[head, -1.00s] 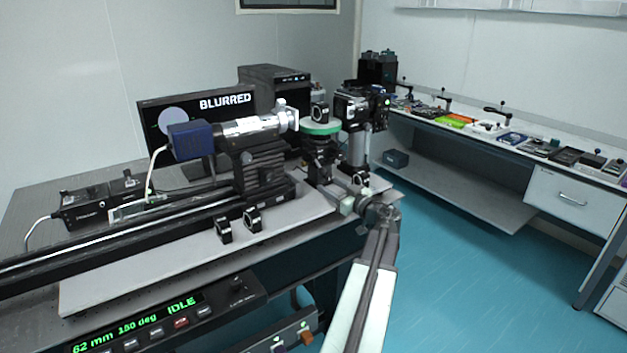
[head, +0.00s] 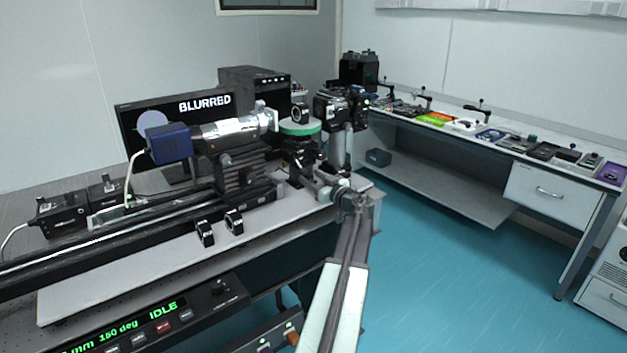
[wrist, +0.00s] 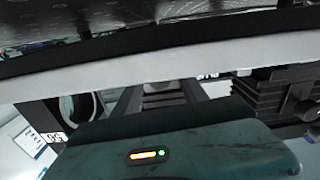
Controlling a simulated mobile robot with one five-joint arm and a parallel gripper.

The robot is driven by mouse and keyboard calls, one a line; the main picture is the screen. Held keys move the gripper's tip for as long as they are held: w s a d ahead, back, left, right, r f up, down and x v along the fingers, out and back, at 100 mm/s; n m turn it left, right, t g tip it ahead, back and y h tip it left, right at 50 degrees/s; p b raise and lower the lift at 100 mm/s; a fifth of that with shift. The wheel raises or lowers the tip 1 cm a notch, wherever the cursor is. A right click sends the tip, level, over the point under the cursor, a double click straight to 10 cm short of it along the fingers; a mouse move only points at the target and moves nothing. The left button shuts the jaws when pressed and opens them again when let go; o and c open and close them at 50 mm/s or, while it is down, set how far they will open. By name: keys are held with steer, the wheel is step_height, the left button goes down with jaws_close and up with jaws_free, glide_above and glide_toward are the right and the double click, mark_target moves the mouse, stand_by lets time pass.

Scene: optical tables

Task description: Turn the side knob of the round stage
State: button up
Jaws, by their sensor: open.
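The round stage (head: 300,129) has a green-rimmed disc on a black mount, with a black ring-shaped optic standing on top. It sits at the right end of the bench rail assembly. I cannot make out its side knob in the head view; the area below the disc is small and dark. My gripper (head: 331,190) is open, just below and to the right of the stage mount, near the end of the pale base plate. In the wrist view, the grey fingers (wrist: 162,95) are apart with no held thing visible; a pale band crosses above them.
A camera-and-lens assembly (head: 215,135) stands left of the stage. Two black ring mounts (head: 219,228) sit on the pale plate. A monitor (head: 205,105) reads BLURRED; the front console (head: 150,315) reads IDLE. A side table (head: 450,136) stands right, with open blue floor between.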

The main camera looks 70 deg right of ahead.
jaws_close()
steer(key=shift+n, duration=0.5)
jaws_free()
steer(key=v, duration=0.7)
steer(key=shift+s+a, duration=0.1)
steer(key=shift+a, duration=0.1)
steer(key=shift+s, duration=0.2)
